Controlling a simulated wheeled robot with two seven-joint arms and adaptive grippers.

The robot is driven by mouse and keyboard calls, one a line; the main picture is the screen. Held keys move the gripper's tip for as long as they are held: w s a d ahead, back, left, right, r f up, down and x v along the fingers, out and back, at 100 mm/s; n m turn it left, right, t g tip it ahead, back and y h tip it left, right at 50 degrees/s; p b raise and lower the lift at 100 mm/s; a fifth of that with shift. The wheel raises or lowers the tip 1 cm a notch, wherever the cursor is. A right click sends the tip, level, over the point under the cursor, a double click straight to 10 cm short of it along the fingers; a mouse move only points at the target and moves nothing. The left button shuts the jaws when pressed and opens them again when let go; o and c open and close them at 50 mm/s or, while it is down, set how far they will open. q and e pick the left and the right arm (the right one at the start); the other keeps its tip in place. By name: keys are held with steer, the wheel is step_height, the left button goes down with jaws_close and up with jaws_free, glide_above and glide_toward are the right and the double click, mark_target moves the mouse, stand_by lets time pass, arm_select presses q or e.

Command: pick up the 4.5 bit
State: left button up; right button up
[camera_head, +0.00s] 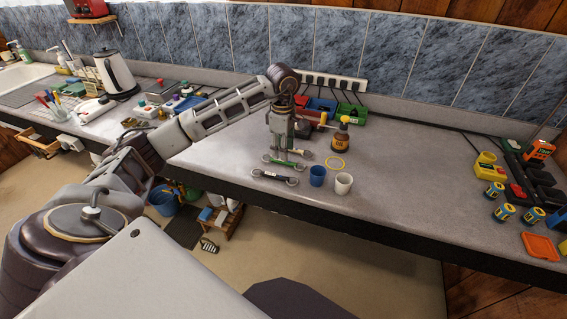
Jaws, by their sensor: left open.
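Three bits lie in a group on the grey counter (395,175), near its front edge. One has a green mouthpiece (284,162), one a dark mouthpiece (273,176), and one lies farther back, partly hidden (302,153). Any size marks are too small to read, so I cannot tell which is the 4.5 bit. My left gripper (282,157) points down over the green bit, open, with its fingertips close to that bit's middle. I cannot tell whether they touch it. My right gripper is not in view.
A blue cup (317,176), a white cup (343,184), a yellow ring (335,163) and an amber bottle (341,135) stand or lie right of the bits. Coloured bins (320,104) are behind. The counter farther right is clear up to the yellow-and-blue cans (504,212).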

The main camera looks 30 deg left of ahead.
mark_target(283, 162)
arm_select(q)
steer(key=shift+d+f+p, duration=0.1)
steer(key=shift+f+p, duration=0.3)
steer(key=shift+f, duration=1.95)
jaws_close()
